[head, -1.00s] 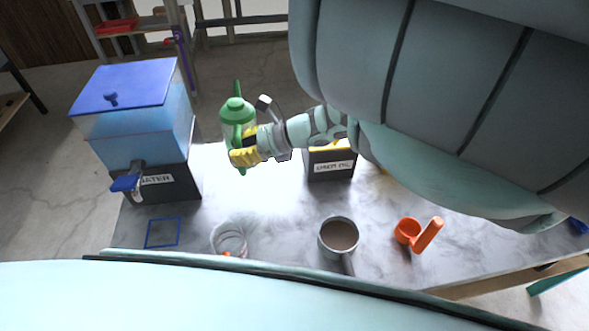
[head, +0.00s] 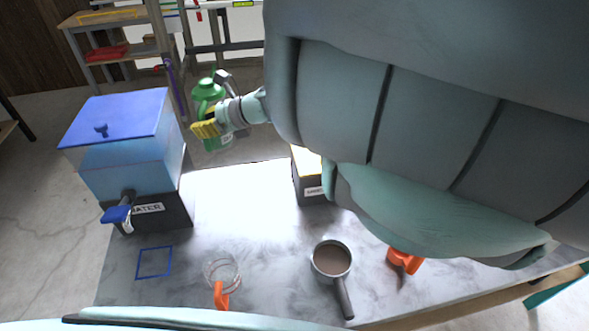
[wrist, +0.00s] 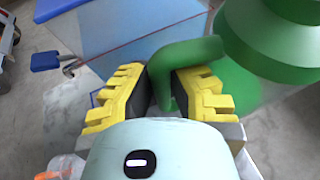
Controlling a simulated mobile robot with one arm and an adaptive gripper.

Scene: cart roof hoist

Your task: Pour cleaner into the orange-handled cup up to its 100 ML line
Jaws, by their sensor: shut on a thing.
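My gripper (head: 208,129) is shut on the handle of a green jug (head: 209,90) and holds it up near the table's far edge, apart from the cups. In the wrist view, the yellow-padded fingers (wrist: 168,88) close around the green handle (wrist: 185,58), with the jug's green body (wrist: 262,50) to the right. The clear cup with an orange handle (head: 221,296) stands at the table's front left. Its level marks are too small to read. A clear and orange shape (wrist: 62,168) shows at the wrist view's lower left.
A blue-lidded water tank (head: 125,140) with a blue tap stands on the left. A blue square outline (head: 154,262) lies before it. A grey pot of brown contents (head: 332,259), a partly hidden orange scoop (head: 404,260) and a labelled dark box (head: 308,188) share the table (head: 240,205).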

